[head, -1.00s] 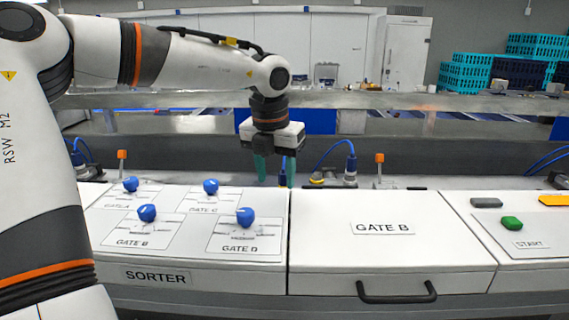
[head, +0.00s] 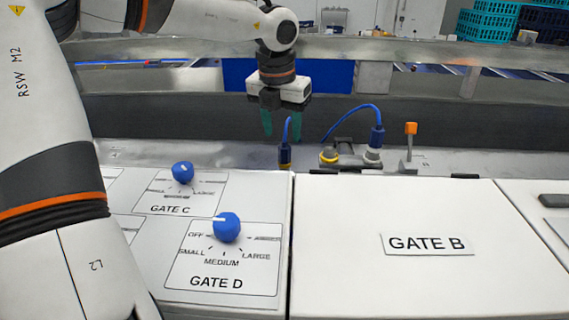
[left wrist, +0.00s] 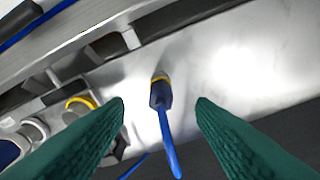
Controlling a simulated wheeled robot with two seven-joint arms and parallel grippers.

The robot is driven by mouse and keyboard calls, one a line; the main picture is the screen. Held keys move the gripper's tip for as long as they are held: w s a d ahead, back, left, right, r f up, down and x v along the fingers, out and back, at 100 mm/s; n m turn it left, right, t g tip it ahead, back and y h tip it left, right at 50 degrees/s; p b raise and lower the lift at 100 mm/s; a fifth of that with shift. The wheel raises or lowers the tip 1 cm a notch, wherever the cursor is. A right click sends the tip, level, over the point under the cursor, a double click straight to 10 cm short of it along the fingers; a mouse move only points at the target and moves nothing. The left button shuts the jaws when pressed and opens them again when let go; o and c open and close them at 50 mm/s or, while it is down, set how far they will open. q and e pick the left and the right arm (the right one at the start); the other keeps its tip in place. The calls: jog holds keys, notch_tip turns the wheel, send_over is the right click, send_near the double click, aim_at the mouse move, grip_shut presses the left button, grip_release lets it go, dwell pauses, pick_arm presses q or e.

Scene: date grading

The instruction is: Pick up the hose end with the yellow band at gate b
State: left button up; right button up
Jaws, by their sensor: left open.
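The hose end (head: 285,155) is a blue connector with a yellow band, standing behind the panel's rear edge at the left of gate B. In the left wrist view the hose end (left wrist: 159,95) lies in the gap between my fingers, beyond their tips, with its blue hose running toward the bottom. My left gripper (head: 282,130) has green fingers and is open and empty, pointing down above the hose end. It also shows in the left wrist view (left wrist: 161,103). No contact shows. A yellow-ringed port (head: 329,156) sits to the right of the hose end. My right gripper is out of view.
A second blue connector (head: 377,137) stands on a grey port at the right, near an orange-topped lever (head: 410,130). The gate B panel (head: 340,235) and the sorter panel's blue knobs (head: 227,227) lie in front. A metal rail (head: 420,50) runs behind.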

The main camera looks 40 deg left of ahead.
aim_at(284, 147)
pick_arm(q)
jog(key=shift+w+a+f, duration=0.15)
jog(key=shift+w+f, duration=0.05)
jog(key=shift+f, duration=0.3)
jog(key=shift+w+a+f, duration=0.1)
jog(key=shift+w+f, duration=0.05)
jog(key=shift+f, duration=0.3)
jog(key=f, duration=0.1)
jog(key=f+b, duration=0.1)
jog(key=f, duration=0.1)
jog(key=f+b, duration=0.1)
jog(key=shift+w+f, duration=0.15)
jog(key=shift+w, duration=0.1)
jog(key=shift+f, duration=0.2)
jog(key=shift+w, duration=0.15)
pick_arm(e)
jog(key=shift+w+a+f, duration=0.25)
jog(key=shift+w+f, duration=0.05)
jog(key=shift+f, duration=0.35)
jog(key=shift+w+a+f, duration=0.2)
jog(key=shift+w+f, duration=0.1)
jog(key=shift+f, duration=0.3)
pick_arm(q)
grip_shut()
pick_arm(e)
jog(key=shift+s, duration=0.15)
